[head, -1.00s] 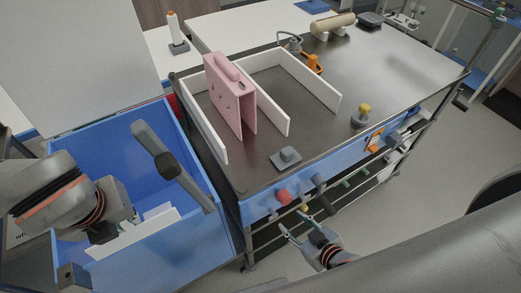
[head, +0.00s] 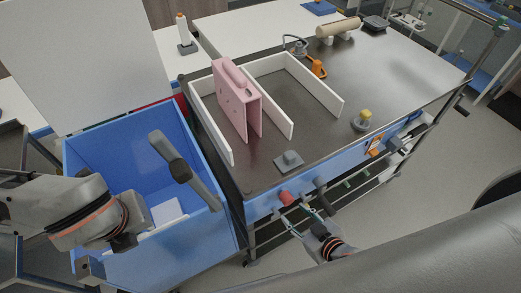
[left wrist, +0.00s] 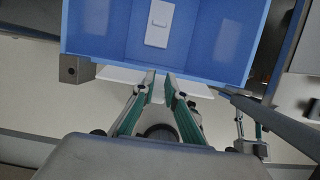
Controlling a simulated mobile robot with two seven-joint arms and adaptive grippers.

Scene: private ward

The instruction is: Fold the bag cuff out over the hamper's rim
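The hamper is a blue open bin (head: 105,165) at the left of the head view, with its white lid (head: 80,60) raised. A white flap, likely the bag cuff (head: 149,241), shows along its near side, partly behind my left arm. In the left wrist view the flap (left wrist: 192,88) sticks out below the hamper's blue edge (left wrist: 215,72). My left gripper (left wrist: 160,76) points at it, its fingers parallel with a narrow gap; I cannot tell whether they touch it. My right gripper (head: 297,220) is open and empty in front of the cart, away from the hamper.
A steel cart (head: 400,70) stands right of the hamper, carrying white dividers (head: 310,85), a pink case (head: 236,98) and a grey knobbed block (head: 289,161). A red knob (head: 286,197) sticks out near my right gripper.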

